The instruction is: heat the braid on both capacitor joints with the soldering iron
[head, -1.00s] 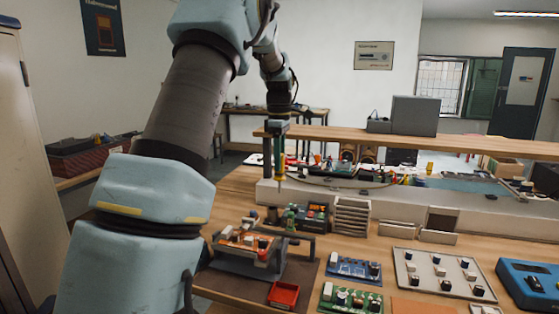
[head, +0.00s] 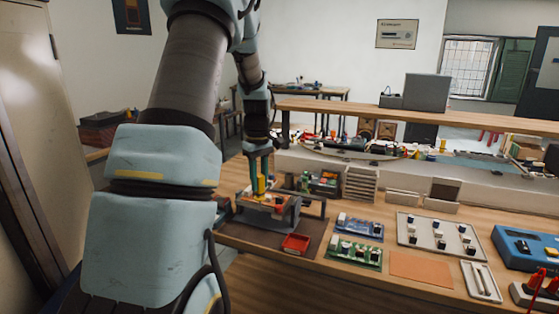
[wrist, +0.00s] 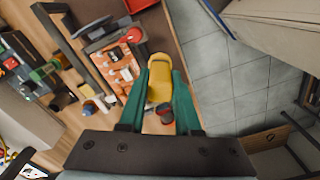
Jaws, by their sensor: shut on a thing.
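My gripper (head: 260,162) points down over the orange circuit board (head: 274,206), which sits in a grey board holder (head: 291,215). It is shut on the yellow-handled soldering iron (head: 261,186), which hangs upright at the board's left part. In the wrist view, my gripper's teal fingers (wrist: 160,82) flank the yellow handle (wrist: 159,70). The orange board (wrist: 113,66) lies just left of it, with several pale blocks on it. The iron's tip is hidden. I cannot make out the braid or tell which joints are the capacitor's.
A red tray (head: 296,243) lies on the dark mat in front of the holder. Blue (head: 359,226) and green (head: 354,252) boards lie to the right. A small unit with a display (head: 325,180) and a slatted rack (head: 359,184) stand behind. Bare floor (wrist: 225,75) shows past the bench edge.

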